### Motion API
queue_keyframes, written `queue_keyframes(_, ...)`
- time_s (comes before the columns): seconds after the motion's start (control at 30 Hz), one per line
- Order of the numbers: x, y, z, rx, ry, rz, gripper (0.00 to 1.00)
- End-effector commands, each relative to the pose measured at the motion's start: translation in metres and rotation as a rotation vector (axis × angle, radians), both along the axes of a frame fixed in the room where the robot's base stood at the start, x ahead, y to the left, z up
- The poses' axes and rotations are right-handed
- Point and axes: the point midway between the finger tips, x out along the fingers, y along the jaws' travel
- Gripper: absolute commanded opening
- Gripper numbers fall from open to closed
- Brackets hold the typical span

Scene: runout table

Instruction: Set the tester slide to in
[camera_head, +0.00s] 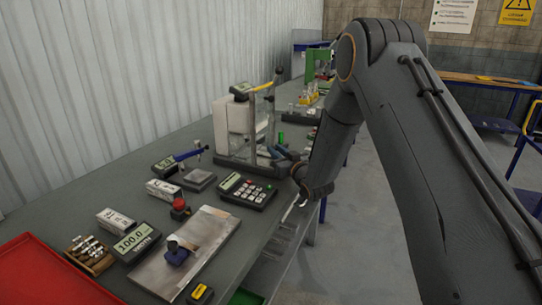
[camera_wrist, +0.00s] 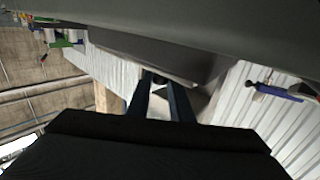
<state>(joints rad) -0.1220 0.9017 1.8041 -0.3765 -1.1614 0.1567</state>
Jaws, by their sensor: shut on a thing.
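The tester (camera_head: 236,122), a pale box with a clear upright frame and a lever on a grey base, stands on the bench at mid-distance. In the wrist view, the two dark fingers of my gripper (camera_wrist: 166,88) reach to the tester's grey base (camera_wrist: 150,55). They are shut on a small dark part at its edge, which appears to be the tester slide (camera_wrist: 157,77). The slide is mostly hidden, and I cannot tell its setting.
A keypad unit (camera_head: 248,190), a red button (camera_head: 180,208) and a metal plate (camera_head: 190,250) lie nearer on the bench. A green press (camera_head: 318,62) stands farther back. A red tray (camera_head: 40,275) is at the near left. The floor right of the bench is open.

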Motion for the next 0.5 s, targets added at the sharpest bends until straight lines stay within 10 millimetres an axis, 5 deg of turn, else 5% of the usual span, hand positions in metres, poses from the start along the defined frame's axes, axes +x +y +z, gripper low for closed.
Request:
queue_keyframes(0.17, -0.0002, 0.0051, 0.0018, -0.001, -0.003, 0.008, 0.00)
queue_keyframes(0.2, -0.0002, 0.0055, 0.0018, -0.001, -0.003, 0.008, 0.25)
queue_keyframes(0.3, -0.0002, 0.0051, 0.0018, -0.001, -0.003, 0.008, 0.39)
queue_keyframes(0.5, 0.0003, 0.0017, 0.0014, 0.000, -0.001, 0.003, 0.39)
